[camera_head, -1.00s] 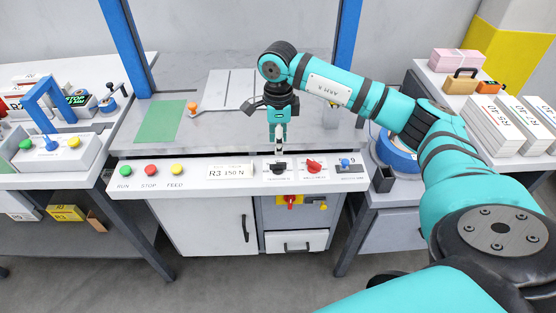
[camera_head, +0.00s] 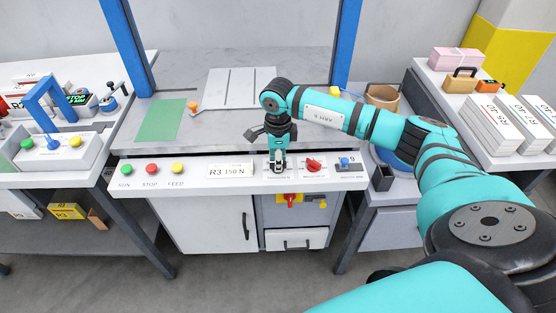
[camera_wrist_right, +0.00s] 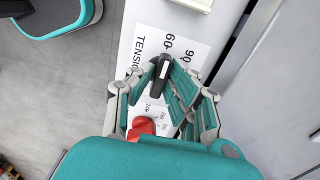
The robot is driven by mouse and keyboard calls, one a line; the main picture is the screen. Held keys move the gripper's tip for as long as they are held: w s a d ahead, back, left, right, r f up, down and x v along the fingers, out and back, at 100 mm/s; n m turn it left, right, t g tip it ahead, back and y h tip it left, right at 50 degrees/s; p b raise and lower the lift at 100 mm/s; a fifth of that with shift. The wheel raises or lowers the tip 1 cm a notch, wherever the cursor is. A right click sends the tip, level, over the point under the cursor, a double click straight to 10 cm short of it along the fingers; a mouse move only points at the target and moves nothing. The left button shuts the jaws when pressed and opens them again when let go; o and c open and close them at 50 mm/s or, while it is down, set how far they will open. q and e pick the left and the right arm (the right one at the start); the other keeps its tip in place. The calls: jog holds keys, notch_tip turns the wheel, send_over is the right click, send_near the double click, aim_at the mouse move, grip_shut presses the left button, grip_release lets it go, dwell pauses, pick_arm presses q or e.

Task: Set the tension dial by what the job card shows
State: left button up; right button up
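The job card (camera_head: 230,171) on the front panel reads "R3 150 N". The black tension dial (camera_wrist_right: 161,74) sits on a white label in the right wrist view, where "TENSION", 60 and 90 can be read; its other marks are hidden by my gripper. My right gripper (camera_head: 278,165) points down over this dial. In the right wrist view the fingers of my right gripper (camera_wrist_right: 163,70) are spread, one on each side of the black knob. I cannot tell whether they touch it. My left gripper is not in view.
A red dial (camera_head: 313,164) is close on the right of the tension dial, and it shows in the right wrist view (camera_wrist_right: 143,126). A blue knob (camera_head: 345,161) is further right. Green, red and yellow buttons (camera_head: 151,169) are on the left of the panel.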

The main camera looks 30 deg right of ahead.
grip_shut()
jog(key=shift+m, duration=0.3)
jog(key=m, duration=0.5)
jog(key=shift+b, duration=0.35)
jog(key=m, duration=0.7)
jog(key=shift+m, duration=0.3)
jog(key=m+p, duration=0.1)
jog(key=m, duration=0.5)
jog(key=shift+w+r, duration=0.1)
jog(key=m+p, duration=0.1)
jog(key=m, duration=0.3)
jog(key=shift+m+p, duration=0.35)
jog(key=shift+m, duration=1.25)
jog(key=shift+d+m, duration=0.1)
jog(key=shift+m, duration=0.2)
